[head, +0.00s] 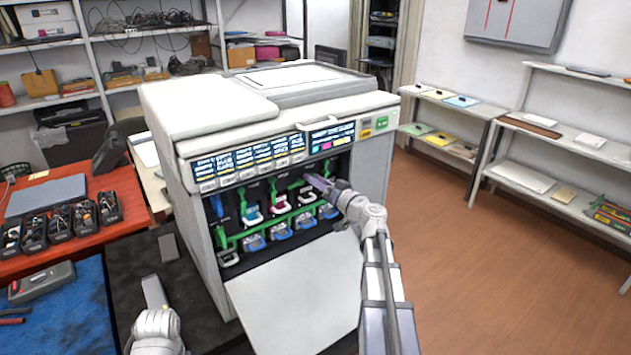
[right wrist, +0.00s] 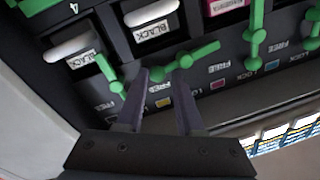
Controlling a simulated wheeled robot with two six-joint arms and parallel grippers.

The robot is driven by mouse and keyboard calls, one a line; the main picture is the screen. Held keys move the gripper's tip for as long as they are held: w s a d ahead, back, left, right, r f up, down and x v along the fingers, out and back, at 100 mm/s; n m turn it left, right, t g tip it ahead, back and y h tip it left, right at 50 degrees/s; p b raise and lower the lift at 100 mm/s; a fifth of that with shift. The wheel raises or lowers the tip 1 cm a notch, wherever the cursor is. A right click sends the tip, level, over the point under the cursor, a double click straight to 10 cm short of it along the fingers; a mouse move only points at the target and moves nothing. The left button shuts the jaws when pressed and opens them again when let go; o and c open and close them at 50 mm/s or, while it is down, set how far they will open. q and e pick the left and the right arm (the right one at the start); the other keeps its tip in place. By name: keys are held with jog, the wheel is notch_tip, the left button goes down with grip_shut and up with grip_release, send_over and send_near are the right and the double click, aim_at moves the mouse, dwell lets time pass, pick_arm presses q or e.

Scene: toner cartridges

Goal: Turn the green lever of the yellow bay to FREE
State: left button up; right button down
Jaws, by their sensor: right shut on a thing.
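My right gripper (head: 318,182) reaches into the open front of the printer (head: 290,115). In the right wrist view its two dark fingers (right wrist: 160,88) stand on either side of the green lever (right wrist: 186,61) of the yellow bay, shut on it. The lever lies slanted, above a yellow square (right wrist: 163,102) on the panel. A cartridge labelled BLACK (right wrist: 154,30) sits in the bay behind it. FREE and LOCK marks show near the levers. My left gripper (head: 154,292) is low at the left, over the dark mat; its jaws cannot be made out.
Neighbouring green levers stand on both sides, one by the magenta bay (right wrist: 256,35) and one at the left (right wrist: 110,73). The printer's white front door (head: 300,305) hangs open below. A red table (head: 125,185) with several dark devices stands at the left. The floor at the right is clear.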

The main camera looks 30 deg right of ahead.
jog(key=shift+s+a+f, duration=0.1)
jog(key=shift+a, duration=0.1)
jog(key=c, duration=0.6)
grip_release()
jog(key=shift+o, duration=0.2)
jog(key=shift+d, duration=0.1)
jog(key=s+d, duration=0.1)
jog(key=s, duration=0.6)
jog(key=shift+s+d+f, duration=0.15)
jog(key=shift+s+f, duration=0.05)
jog(key=shift+s, duration=0.1)
